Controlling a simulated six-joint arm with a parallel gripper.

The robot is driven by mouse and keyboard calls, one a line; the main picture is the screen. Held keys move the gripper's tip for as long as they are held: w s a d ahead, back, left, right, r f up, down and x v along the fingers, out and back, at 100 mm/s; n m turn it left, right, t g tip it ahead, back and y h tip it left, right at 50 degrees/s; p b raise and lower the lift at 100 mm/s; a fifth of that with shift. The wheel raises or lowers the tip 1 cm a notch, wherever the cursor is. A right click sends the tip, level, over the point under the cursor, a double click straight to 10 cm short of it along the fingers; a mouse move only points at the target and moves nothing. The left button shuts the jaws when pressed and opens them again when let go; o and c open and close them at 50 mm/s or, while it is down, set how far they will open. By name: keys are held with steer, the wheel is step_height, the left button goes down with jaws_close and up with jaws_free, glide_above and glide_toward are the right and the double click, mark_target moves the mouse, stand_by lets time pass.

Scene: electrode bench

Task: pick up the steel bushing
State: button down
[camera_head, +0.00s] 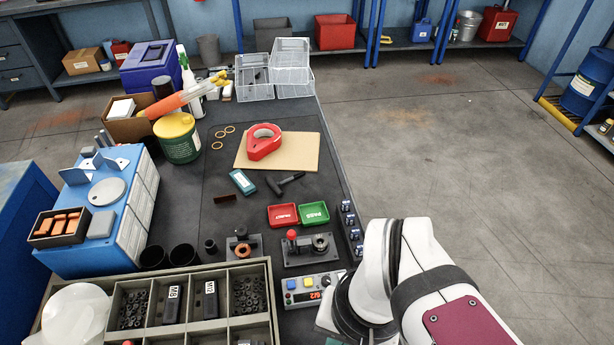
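I cannot clearly pick out the steel bushing at this size. A small dark cylinder (210,246) stands on the dark bench mat, right of two black cups. A dark round part (320,243) sits on a black fixture that has a red knob. Either could be the bushing, but I cannot tell which. My arm shows at the lower right, beside the bench's right edge. My gripper's fingers are not visible in this view.
A divided parts tray (191,265) fills the bench front. A control box (311,288) and a copper ring (243,251) on a small stand are close by. Red (283,215) and green (314,212) trays lie behind the fixture. The mat's middle is partly clear.

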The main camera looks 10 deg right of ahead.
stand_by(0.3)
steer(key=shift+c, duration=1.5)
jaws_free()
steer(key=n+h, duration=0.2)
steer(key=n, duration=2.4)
glide_above(319, 244)
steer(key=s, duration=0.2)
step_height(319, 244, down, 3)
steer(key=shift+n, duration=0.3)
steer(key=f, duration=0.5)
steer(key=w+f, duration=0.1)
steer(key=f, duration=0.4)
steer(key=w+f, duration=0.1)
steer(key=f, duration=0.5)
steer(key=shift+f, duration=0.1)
